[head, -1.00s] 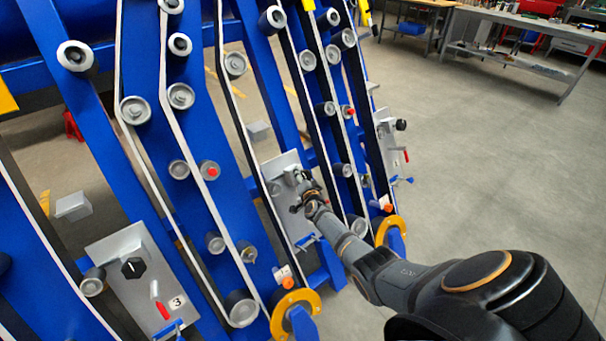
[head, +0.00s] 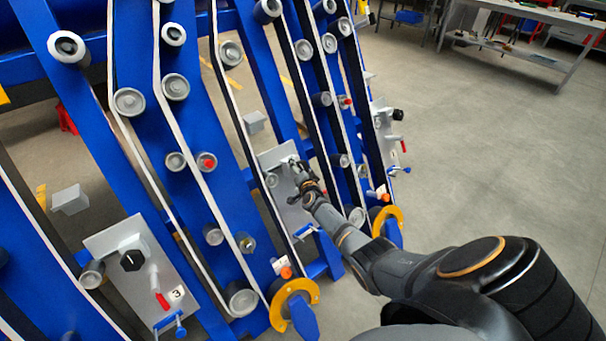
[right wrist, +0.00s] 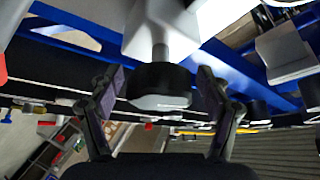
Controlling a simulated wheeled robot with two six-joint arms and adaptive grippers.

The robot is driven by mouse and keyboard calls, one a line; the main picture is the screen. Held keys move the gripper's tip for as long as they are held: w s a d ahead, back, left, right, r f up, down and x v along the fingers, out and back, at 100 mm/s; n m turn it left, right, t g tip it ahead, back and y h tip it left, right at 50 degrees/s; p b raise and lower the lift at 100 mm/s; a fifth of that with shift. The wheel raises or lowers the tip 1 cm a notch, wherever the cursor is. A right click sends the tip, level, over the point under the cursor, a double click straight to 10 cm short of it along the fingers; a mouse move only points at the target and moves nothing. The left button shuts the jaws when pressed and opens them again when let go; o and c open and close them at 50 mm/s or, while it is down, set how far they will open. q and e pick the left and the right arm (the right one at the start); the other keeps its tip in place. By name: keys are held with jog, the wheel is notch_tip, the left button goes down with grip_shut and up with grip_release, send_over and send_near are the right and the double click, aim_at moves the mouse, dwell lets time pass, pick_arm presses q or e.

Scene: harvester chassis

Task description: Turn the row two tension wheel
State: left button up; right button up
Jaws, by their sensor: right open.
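The row two tension wheel is the black knob (right wrist: 160,84) on a grey shaft under a light grey housing (right wrist: 165,28) in the right wrist view. My right gripper (right wrist: 161,78) is open, with one finger on each side of the knob. A gap shows between each finger and the knob. In the head view my right gripper (head: 301,176) is at the middle grey panel (head: 283,160) and hides the knob there. My left gripper is not in view.
A panel marked 3 (head: 118,234) with a black knob and red handle stands at left. Another panel (head: 384,118) is at right. Blue frame beams (head: 195,215), belts and rollers surround the middle panel. Open floor (head: 480,170) lies to the right.

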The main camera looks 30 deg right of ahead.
jog(key=v, duration=1.1)
jog(key=shift+s+a, duration=0.2)
jog(key=shift+s, duration=0.1)
jog(key=shift+r, duration=0.1)
jog(key=s+a+f+n+g+y+p, duration=0.25)
jog(key=s+a+f+n, duration=0.2)
jog(key=s+f, duration=0.7)
jog(key=s+a+f+n+g+y+p, duration=0.1)
jog(key=s+a+f+n+g+y, duration=0.25)
jog(key=s+f, duration=0.8)
jog(key=s+a+f+n+g+p, duration=0.1)
jog(key=s+f+n+g, duration=0.2)
jog(key=s, duration=0.9)
jog(key=s+a+f+n+g+h, duration=0.1)
jog(key=s+f+n+g, duration=0.2)
jog(key=s+f, duration=0.6)
jog(key=s+g, duration=0.1)
jog(key=s, duration=0.3)
jog(key=shift+g+p, duration=0.3)
jog(key=shift+p, duration=0.05)
jog(key=shift+a, duration=0.1)
